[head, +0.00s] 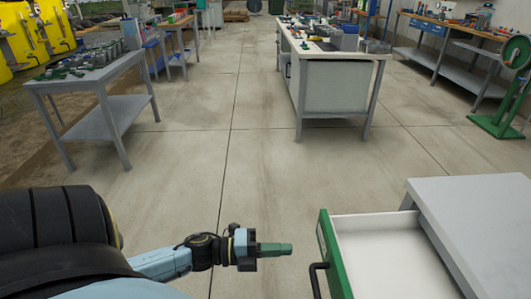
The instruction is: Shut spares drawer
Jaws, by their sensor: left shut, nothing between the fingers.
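The spares drawer (385,255) has a white inside and a green front (329,257). It stands open, pulled out to the left from under a grey cabinet top (480,215) at the lower right. A black bar handle (316,280) is on the outer side of the green front. My left gripper (288,249) is shut and empty. Its green fingers point right toward the green front, with a small gap between them. The visible part of the drawer is empty. My right gripper is not in view.
A grey table with parts (95,75) stands at the left. A white-panelled workbench (335,85) stands ahead in the middle. A green stand (497,125) is at the right. The concrete floor between them is clear.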

